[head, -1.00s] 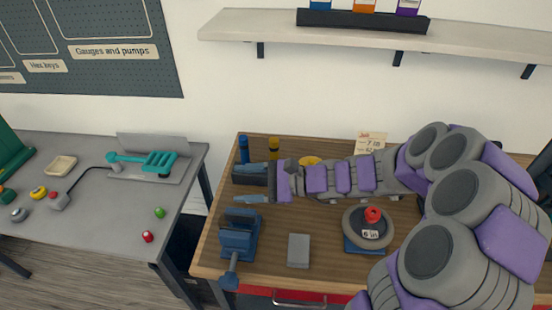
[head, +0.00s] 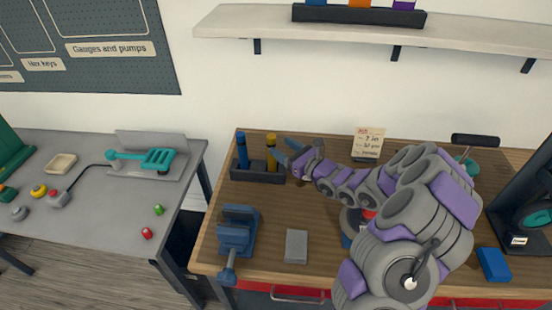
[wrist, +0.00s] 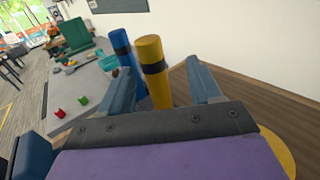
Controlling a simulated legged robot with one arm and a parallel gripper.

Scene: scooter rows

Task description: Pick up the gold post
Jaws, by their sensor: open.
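The gold post (head: 271,148) has a dark band and stands upright in a dark holder (head: 258,175) at the back left of the wooden bench. A blue post (head: 242,150) stands to its left in the same holder. My gripper (head: 289,147) is just right of the gold post, pointing left towards it. In the wrist view the gripper (wrist: 159,76) is open, with the gold post (wrist: 152,62) showing between its two blue-grey fingers. The blue post (wrist: 122,50) is beyond the left finger. Whether the fingers touch the gold post is not clear.
A blue vise (head: 237,232) and a grey block (head: 296,246) lie at the front of the bench. A note card (head: 368,143) stands at the back. A shelf (head: 380,35) hangs above. A grey table (head: 95,205) is at left.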

